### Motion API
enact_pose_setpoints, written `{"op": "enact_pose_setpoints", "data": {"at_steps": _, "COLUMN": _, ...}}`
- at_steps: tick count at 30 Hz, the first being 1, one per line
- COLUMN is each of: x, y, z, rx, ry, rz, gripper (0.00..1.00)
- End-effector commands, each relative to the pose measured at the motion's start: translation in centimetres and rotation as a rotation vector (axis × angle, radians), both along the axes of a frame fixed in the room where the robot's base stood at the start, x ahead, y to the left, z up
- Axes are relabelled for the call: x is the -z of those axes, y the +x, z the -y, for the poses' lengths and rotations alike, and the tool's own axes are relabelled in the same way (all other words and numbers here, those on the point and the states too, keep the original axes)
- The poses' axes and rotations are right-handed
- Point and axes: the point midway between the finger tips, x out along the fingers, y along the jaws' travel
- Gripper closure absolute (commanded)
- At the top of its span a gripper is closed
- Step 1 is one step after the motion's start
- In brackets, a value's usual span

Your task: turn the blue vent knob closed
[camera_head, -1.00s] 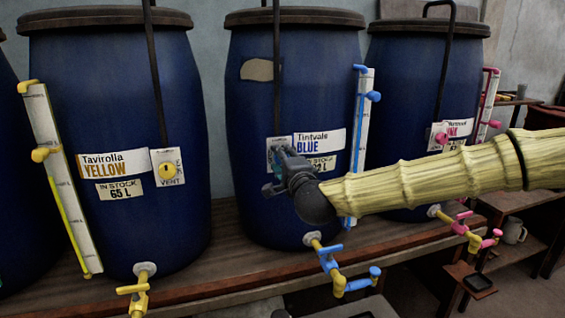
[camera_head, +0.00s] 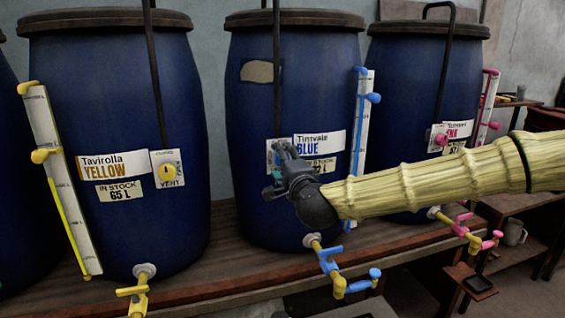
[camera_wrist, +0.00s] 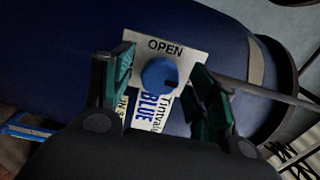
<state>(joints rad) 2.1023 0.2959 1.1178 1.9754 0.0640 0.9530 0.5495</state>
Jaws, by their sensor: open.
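The blue vent knob (camera_wrist: 159,75) is round and sits on a white plate (camera_wrist: 190,62) marked OPEN in the wrist view. It is fixed to the front of the dark blue vat labelled Tintvale BLUE (camera_head: 245,190). My gripper (camera_wrist: 162,92) is open, with one teal-padded finger on each side of the knob and visible space between pads and knob. In the head view, my gripper (camera_head: 278,168) is in front of the vent plate and hides the knob. The knob's pointer direction cannot be told.
A yellow-marked vat (camera_head: 120,220) stands to the left and a pink-marked vat (camera_head: 400,110) to the right. A black rod (camera_head: 277,80) runs down to the blue vent plate. The blue gauge (camera_head: 362,125) and blue tap (camera_head: 332,262) are close to my arm.

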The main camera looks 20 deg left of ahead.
Motion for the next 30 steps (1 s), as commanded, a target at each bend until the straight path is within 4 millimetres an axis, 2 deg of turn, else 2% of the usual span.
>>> {"op": "enact_pose_setpoints", "data": {"at_steps": 18, "x": 0.0, "y": -8.1, "z": 5.5, "rx": 0.0, "ry": 0.001, "rz": -0.001, "gripper": 0.42}}
{"op": "enact_pose_setpoints", "data": {"at_steps": 24, "x": 0.0, "y": -9.3, "z": 6.3, "rx": 0.0, "ry": 0.001, "rz": -0.001, "gripper": 0.42}}
{"op": "enact_pose_setpoints", "data": {"at_steps": 30, "x": 0.0, "y": -9.5, "z": 6.4, "rx": 0.0, "ry": 0.0, "rz": -0.001, "gripper": 0.42}}
